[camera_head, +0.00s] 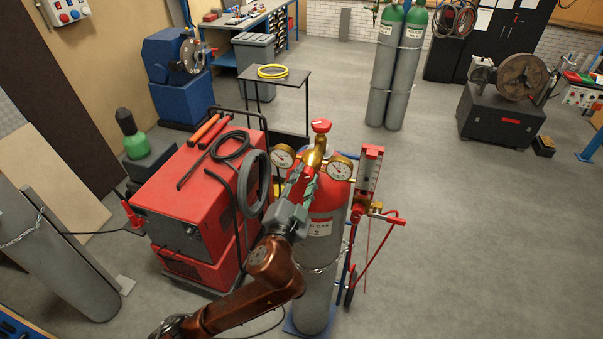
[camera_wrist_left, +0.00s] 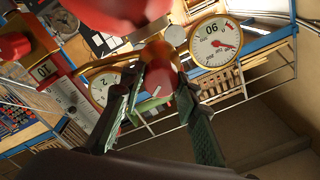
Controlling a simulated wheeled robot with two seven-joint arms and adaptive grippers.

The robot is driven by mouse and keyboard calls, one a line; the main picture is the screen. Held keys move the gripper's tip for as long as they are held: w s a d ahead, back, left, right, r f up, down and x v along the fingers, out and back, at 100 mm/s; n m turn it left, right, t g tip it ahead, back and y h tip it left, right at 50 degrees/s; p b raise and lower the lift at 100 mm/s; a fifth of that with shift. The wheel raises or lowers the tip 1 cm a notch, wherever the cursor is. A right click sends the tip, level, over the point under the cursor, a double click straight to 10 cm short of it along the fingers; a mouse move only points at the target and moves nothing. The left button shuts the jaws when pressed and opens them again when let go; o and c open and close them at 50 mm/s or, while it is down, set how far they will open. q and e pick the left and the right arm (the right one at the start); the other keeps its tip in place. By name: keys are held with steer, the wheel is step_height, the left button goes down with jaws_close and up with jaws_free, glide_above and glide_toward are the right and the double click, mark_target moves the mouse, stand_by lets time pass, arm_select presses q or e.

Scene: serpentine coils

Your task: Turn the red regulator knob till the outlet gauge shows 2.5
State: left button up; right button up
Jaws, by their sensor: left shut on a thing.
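The regulator is a brass body (camera_head: 315,160) on the red-shouldered gas cylinder (camera_head: 322,228). A left gauge (camera_head: 282,156) and a right gauge (camera_head: 340,169) flank it. Their needles are too small to read in the head view. In the left wrist view, a large gauge (camera_wrist_left: 215,43) and a smaller gauge (camera_wrist_left: 103,88) show; I cannot tell which is the outlet gauge or its exact reading. My left gripper (camera_head: 305,178) is at the front of the regulator, its green fingers shut on the red regulator knob (camera_wrist_left: 160,78). The fingers mostly hide the knob in the head view.
A red cylinder-top handle (camera_head: 321,125) stands above the regulator. A red-framed flowmeter (camera_head: 369,168) is close on the right. A red welding machine (camera_head: 200,190) with cables stands on the left. Open floor (camera_head: 460,230) lies to the right.

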arm_select(q)
steer(key=shift+r+m+p, duration=0.1)
steer(key=shift+m+p, duration=0.75)
steer(key=shift+m, duration=0.85)
steer(key=o, duration=1.2)
steer(key=shift+w, duration=0.1)
steer(key=shift+c, duration=0.2)
steer(key=v, duration=1.2)
